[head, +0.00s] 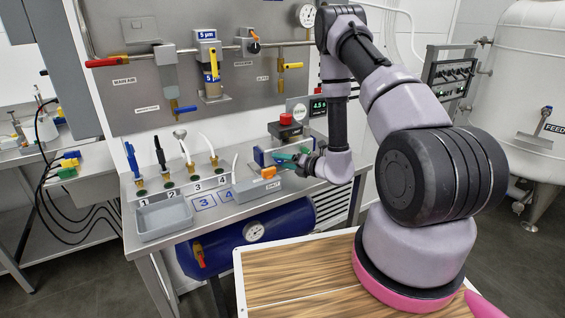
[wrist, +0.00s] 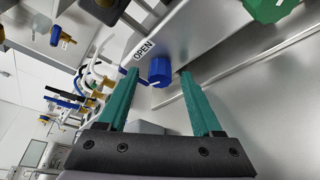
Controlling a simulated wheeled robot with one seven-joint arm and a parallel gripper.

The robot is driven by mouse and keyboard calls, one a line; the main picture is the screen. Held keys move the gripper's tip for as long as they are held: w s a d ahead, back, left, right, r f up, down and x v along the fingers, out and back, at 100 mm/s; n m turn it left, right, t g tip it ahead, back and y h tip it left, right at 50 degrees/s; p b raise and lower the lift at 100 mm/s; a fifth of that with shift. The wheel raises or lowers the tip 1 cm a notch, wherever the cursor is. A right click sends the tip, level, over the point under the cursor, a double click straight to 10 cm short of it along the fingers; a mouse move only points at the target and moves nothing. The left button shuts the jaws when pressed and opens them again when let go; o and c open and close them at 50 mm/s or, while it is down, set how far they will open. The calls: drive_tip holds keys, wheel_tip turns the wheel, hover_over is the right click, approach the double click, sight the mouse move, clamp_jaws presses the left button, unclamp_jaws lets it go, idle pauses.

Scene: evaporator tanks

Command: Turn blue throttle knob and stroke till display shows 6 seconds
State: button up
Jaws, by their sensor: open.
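The blue throttle knob (wrist: 159,72) shows in the wrist view beside a label reading OPEN. My gripper (wrist: 160,78) is open, with its teal fingers on either side of the knob. I cannot tell whether either finger touches it. In the head view my gripper (head: 284,157) reaches left over the right part of the bench, beside a blue-sided unit (head: 262,155); the knob is not clearly visible there. The display (head: 318,105) behind my wrist shows small green digits that look like 4.5 and a further unclear digit.
A green knob (wrist: 270,8) is at the wrist view's upper right. A red button box (head: 286,128) stands behind my gripper. Numbered tools and a grey tray (head: 164,219) occupy the bench's left part. A valve panel (head: 140,85) rises behind.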

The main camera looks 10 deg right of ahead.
drive_tip(key=shift+w+a, duration=0.2)
clamp_jaws()
idle(0.3)
drive_tip(key=n+h, duration=0.2)
drive_tip(key=n, duration=0.1)
drive_tip(key=shift+a, duration=0.1)
drive_tip(key=n+h, duration=0.2)
drive_tip(key=n, duration=0.1)
drive_tip(key=shift+s, duration=0.1)
drive_tip(key=shift+n, duration=0.3)
idle(0.4)
